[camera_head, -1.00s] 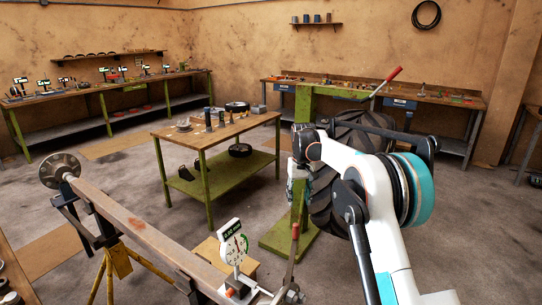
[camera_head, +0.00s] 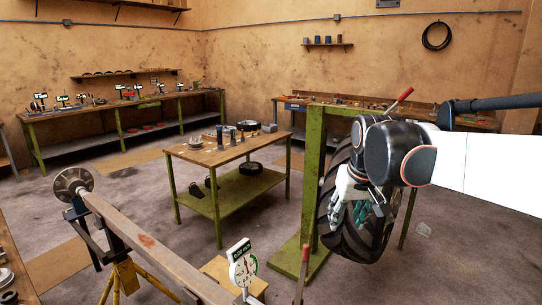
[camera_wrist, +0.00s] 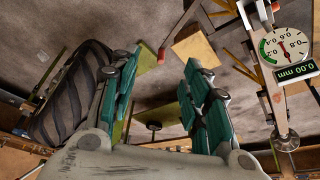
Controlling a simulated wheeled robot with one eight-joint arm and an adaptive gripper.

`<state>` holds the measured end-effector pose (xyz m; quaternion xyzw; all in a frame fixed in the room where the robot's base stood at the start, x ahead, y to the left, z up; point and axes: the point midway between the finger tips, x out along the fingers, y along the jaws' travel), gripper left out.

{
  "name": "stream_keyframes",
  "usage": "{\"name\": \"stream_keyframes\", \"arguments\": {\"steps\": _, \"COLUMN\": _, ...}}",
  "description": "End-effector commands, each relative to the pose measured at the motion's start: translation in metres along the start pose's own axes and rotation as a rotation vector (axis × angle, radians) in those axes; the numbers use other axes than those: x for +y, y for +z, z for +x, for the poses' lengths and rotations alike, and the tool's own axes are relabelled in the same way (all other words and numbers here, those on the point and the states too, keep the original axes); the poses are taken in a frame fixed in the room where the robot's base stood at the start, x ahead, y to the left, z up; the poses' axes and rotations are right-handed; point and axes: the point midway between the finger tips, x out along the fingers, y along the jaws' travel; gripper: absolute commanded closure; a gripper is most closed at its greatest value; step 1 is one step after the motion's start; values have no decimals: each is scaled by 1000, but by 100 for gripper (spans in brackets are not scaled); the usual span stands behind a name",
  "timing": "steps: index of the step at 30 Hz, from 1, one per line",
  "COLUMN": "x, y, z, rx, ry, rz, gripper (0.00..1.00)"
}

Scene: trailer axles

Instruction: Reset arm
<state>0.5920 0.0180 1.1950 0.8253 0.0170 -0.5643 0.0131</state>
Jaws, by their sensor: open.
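My gripper (camera_head: 360,210) hangs from my white arm at the right of the head view, in front of the large black tyre (camera_head: 352,240). In the wrist view my gripper (camera_wrist: 160,95) shows two teal-padded fingers spread apart, with nothing between them. The tyre also shows at the left of the wrist view (camera_wrist: 68,105), beside the left finger. The axle beam (camera_head: 150,245) and the dial gauge (camera_head: 242,265) stand apart from my gripper; the gauge reads 0.00 mm in the wrist view (camera_wrist: 285,48).
A green-legged work table (camera_head: 222,155) with small parts stands in the middle. A green post (camera_head: 313,170) with a red-handled lever (camera_head: 402,95) stands beside the tyre. Benches line the back walls. Concrete floor is open between the table and the axle beam.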

Motion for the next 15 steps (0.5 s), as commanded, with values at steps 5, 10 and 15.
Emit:
{"name": "stream_keyframes", "arguments": {"steps": 5, "x": 3, "y": 58, "z": -19, "rx": 57, "ry": 4, "rz": 10, "gripper": 57}}
{"name": "stream_keyframes", "arguments": {"steps": 10, "x": 5, "y": 112, "z": -27, "rx": 113, "ry": 8, "rz": 18, "gripper": 57}}
{"name": "stream_keyframes", "arguments": {"steps": 15, "x": 7, "y": 166, "z": -24, "rx": 168, "ry": 12, "rz": 27, "gripper": 57}}
